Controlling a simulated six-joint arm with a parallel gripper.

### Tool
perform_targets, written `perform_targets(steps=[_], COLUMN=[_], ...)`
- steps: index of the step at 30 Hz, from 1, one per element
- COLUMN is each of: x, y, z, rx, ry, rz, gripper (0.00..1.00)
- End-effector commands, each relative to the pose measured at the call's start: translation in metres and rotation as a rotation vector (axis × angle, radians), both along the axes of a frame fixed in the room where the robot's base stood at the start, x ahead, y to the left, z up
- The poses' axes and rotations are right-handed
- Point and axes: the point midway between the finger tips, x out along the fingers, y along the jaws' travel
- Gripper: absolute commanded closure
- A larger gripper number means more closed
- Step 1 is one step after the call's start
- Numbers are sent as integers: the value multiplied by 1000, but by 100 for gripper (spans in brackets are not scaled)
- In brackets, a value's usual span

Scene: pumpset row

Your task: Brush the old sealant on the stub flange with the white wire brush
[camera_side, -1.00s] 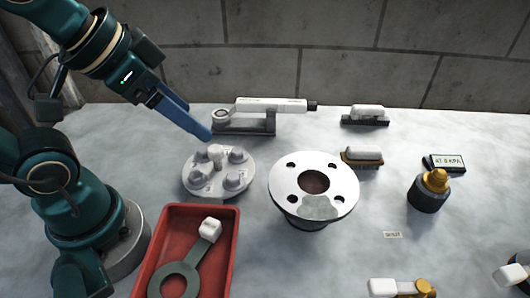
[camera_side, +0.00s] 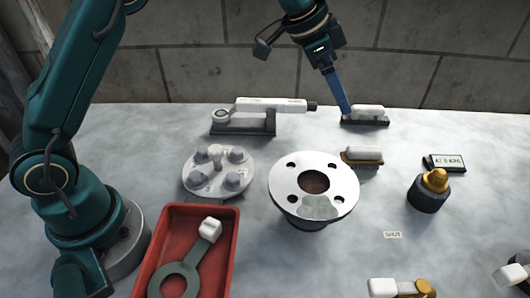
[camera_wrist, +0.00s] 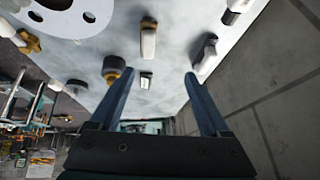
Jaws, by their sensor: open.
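The stub flange (camera_side: 290,185) is a pale metal ring with bolt holes and a dark central bore. A dull grey patch of old sealant (camera_side: 320,207) lies on its front face. Two white-handled brushes lie behind and right of it: one with brown bristles (camera_side: 362,154), one farther back with dark bristles (camera_side: 366,113). I cannot tell which is the wire brush. The wrist view shows the brown-bristled brush (camera_wrist: 148,42) and the dark one (camera_wrist: 206,54). My gripper (camera_side: 346,114) is open and empty, pointing down by the dark brush's left end; contact is unclear.
A white-handled tool on a dark stand (camera_side: 270,105) is at the back. A studded grey disc (camera_side: 218,172) and a red tray (camera_side: 238,230) holding a ring tool are left. A black-and-gold fitting (camera_side: 430,192) and a small display (camera_side: 444,163) are right. The block wall stands close behind.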

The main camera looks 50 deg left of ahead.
Motion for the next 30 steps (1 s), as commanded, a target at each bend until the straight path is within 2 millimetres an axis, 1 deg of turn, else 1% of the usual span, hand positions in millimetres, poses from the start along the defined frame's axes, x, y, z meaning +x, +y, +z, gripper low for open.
perform_targets(steps=[1, 3, 6, 9, 14, 24, 30], x=[7, 12, 14, 11, 8, 18, 20], y=[-4, -9, -13, -15, -17, -27, -29], z=[-20, -42, -70, -91, -108, -142, -149], rx=[-1, -3, -4, 0, 3, 2, 2], ry=[27, 58, 104, 147, 175, 173, 170], rz=[-11, -20, -24, -28, -30, -32, -31], gripper=[20, 20, 20, 20, 20, 20, 20])
